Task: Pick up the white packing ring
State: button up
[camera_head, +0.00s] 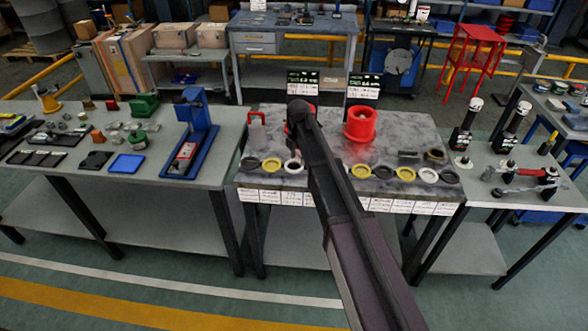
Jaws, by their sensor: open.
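A row of flat rings lies along the front edge of the grey middle table (400,135). One white packing ring (293,166) lies just left of my arm, between a yellow ring (271,165) and the arm. The white rings look alike. My dark arm reaches up across the table from the bottom and hides part of the row. My gripper cannot be made out.
A red flanged cylinder (360,125) stands behind the rings, right of my arm. A red padlock-shaped block (257,131) stands at the back left. White label cards (272,196) line the front edge. Tables with tools adjoin both sides. Open floor lies in front.

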aim_at(299, 169)
dwell(0.3)
jog(key=shift+w+d+f+b, duration=0.1)
jog(key=shift+w+f+b, duration=0.05)
jog(key=shift+f+b, duration=1.15)
jog(key=shift+w+d+f+b, duration=0.1)
jog(key=shift+f+b, duration=1.2)
grip_shut()
